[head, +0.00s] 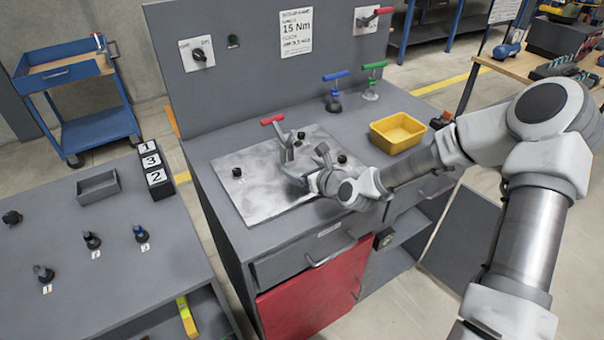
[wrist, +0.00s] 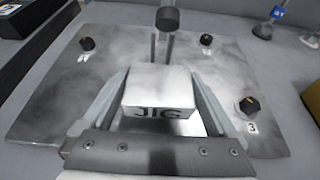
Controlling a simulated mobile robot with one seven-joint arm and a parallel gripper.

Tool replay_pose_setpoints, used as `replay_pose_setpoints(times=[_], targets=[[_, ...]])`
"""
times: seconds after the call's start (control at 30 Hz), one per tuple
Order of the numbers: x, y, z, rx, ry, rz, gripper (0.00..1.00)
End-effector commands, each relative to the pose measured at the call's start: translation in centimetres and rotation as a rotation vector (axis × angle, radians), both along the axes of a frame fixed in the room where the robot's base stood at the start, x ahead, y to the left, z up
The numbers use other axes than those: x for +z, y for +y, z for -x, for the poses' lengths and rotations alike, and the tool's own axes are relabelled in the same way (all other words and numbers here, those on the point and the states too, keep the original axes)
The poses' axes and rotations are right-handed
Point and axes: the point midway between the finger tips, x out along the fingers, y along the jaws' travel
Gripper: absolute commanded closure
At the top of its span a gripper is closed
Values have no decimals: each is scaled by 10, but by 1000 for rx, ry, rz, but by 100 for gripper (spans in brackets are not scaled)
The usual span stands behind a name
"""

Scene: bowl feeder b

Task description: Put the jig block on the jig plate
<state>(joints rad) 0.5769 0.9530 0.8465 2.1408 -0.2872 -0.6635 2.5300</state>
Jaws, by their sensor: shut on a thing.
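The jig block (wrist: 160,88), a pale grey block marked JIG, sits between the two fingers of my gripper (wrist: 158,78) in the wrist view. My gripper is shut on it. The jig plate (wrist: 45,105) lies below, a mottled metal sheet; it also shows on the bench in the head view (head: 262,200). In the head view my gripper (head: 308,175) is over the plate's right part and mostly hides the block. I cannot tell whether the block touches the plate. A red-handled clamp (head: 283,136) stands at the plate, and a dark clamp tip (wrist: 167,18) is just beyond the block.
Black knobs stand on the plate, at left (wrist: 87,43), far right (wrist: 206,39) and near right (wrist: 249,105). A yellow bin (head: 397,133), a blue-handled tool (head: 334,92) and a green-handled tool (head: 371,82) stand behind. An upright panel (head: 250,75) backs the bench.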

Motion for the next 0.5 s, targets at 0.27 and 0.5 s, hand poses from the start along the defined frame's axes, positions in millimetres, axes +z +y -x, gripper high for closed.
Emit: replay_pose_setpoints(times=[0.27,0.5], targets=[[-21,0,0,-1,-2,-1,90],[-26,0,0,0,-2,-1,90]])
